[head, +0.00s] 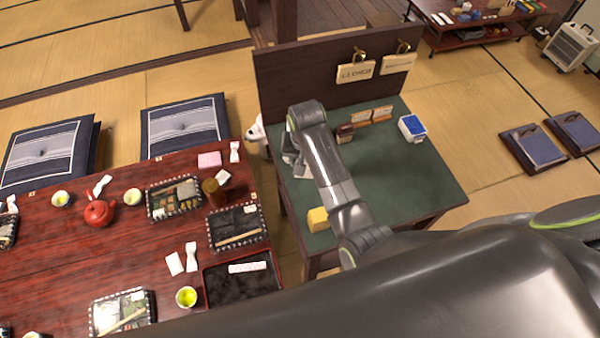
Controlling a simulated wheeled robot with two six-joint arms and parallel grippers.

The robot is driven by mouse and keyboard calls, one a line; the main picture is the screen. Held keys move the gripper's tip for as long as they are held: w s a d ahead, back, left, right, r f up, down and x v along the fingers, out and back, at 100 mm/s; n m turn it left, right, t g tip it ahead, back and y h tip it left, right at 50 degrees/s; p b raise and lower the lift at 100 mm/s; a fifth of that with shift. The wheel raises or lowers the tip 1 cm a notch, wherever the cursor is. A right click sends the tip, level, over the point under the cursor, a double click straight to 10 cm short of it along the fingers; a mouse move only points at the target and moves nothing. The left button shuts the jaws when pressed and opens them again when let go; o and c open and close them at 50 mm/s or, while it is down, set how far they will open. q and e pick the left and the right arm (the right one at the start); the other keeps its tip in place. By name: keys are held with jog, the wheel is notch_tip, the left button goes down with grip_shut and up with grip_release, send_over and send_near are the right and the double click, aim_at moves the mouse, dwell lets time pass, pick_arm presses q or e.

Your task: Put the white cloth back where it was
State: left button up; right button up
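My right arm reaches over the green-topped side table (410,170), its wrist bent down near the table's left edge. My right gripper (295,165) is mostly hidden under the wrist. A pale grey-white shape shows there; I cannot tell whether it is cloth or gripper, or whether the fingers are open. No white cloth stands out clearly on the green top. Small white folded pieces lie on the red table, one at its far right corner (235,152) and one near the black tray (191,256). My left gripper is not in view.
The side table holds a yellow block (317,219), a blue-and-white box (411,127) and small wooden stands (372,116). A dark panel (320,75) with hanging signs rises behind. The red table (60,260) carries lunch boxes, cups and a red teapot (99,212).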

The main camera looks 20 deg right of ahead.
aim_at(306, 174)
jog(key=shift+f, duration=0.45)
jog(key=f, duration=0.2)
jog(key=s+f, duration=0.1)
jog(key=f, duration=0.1)
jog(key=shift+p, duration=0.3)
jog(key=shift+f, duration=0.4)
jog(key=shift+w+f, duration=0.1)
jog(key=shift+f, duration=1.75)
jog(key=o, duration=0.9)
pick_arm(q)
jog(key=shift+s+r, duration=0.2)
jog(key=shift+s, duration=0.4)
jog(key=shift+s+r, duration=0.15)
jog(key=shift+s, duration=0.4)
pick_arm(e)
jog(key=shift+r, duration=0.1)
jog(key=r, duration=0.4)
jog(key=s+r, duration=0.1)
jog(key=r, duration=0.6)
jog(key=shift+s+a+r, duration=0.15)
jog(key=shift+a+r, duration=0.15)
jog(key=shift+r, duration=0.1)
